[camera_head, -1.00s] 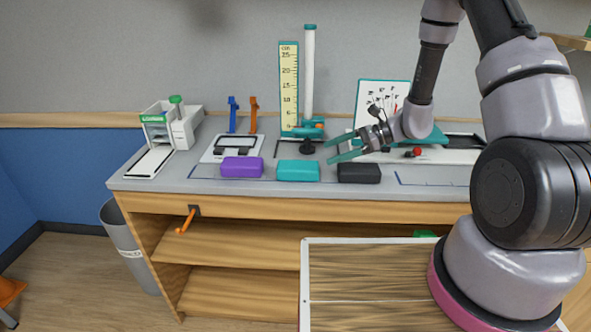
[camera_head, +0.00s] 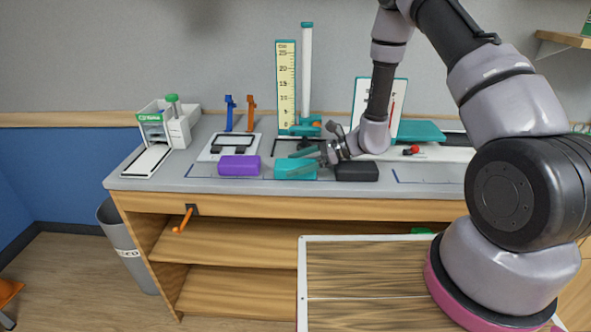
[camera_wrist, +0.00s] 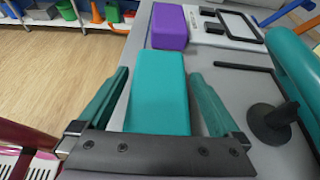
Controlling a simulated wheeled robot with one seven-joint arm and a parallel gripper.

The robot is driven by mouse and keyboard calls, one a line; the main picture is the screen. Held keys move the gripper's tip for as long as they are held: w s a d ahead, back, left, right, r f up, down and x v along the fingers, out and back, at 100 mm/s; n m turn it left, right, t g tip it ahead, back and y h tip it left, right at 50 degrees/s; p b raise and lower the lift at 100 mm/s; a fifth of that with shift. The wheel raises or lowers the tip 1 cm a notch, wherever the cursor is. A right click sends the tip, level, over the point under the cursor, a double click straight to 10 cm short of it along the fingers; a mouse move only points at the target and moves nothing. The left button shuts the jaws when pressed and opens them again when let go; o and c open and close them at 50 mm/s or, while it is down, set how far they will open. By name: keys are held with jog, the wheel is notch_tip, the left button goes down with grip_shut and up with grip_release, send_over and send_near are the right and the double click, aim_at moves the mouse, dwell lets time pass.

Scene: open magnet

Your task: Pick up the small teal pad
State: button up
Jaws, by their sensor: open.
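The small teal pad (camera_head: 290,169) lies on the grey bench top near its front edge, between a purple pad (camera_head: 239,166) and a black pad (camera_head: 357,171). In the wrist view the teal pad (camera_wrist: 158,92) lies between the two teal fingers of my gripper (camera_wrist: 163,95), with a gap showing on at least the right side. My gripper is open. In the head view my gripper (camera_head: 308,160) is low at the pad, and a finger partly covers it. The purple pad also shows beyond it in the wrist view (camera_wrist: 169,27).
A black round-based peg (camera_wrist: 272,122) stands close to the right of my gripper. Behind the pads are a height gauge (camera_head: 286,85) with a white column (camera_head: 306,75) and a white frame (camera_head: 229,146). The bench's front edge is close.

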jog(key=shift+a, duration=0.2)
jog(key=c, duration=1.2)
jog(key=shift+o, duration=0.2)
